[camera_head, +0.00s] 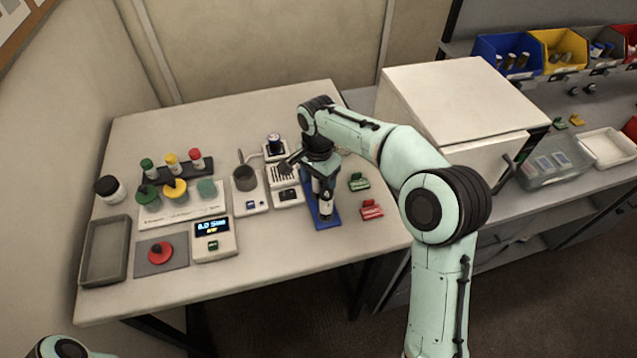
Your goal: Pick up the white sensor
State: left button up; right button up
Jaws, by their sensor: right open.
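My right gripper (324,188) points down over a blue stand (326,220) near the right edge of the pale table. It is open. A small white and dark upright piece (325,207) shows at its fingertips, above the blue stand. This may be the white sensor, but it is small and partly hidden by the gripper. I cannot tell whether the fingers touch it. My left gripper is out of view; only part of my left arm shows at the bottom left corner.
Left of the gripper are a white device with a grey cup (245,178), a display unit (213,239), a rack with coloured caps (178,170) and a grey tray (106,250). Green (358,182) and red (371,209) pieces lie close right. A white box (455,95) stands behind my right arm.

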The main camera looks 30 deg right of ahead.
jog(key=shift+f, duration=0.5)
jog(key=shift+c, duration=0.3)
jog(key=shift+r, duration=0.1)
grip_shut()
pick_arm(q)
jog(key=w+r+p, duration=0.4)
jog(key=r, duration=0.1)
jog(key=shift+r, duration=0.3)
pick_arm(e)
notch_tip(320, 180, up, 20)
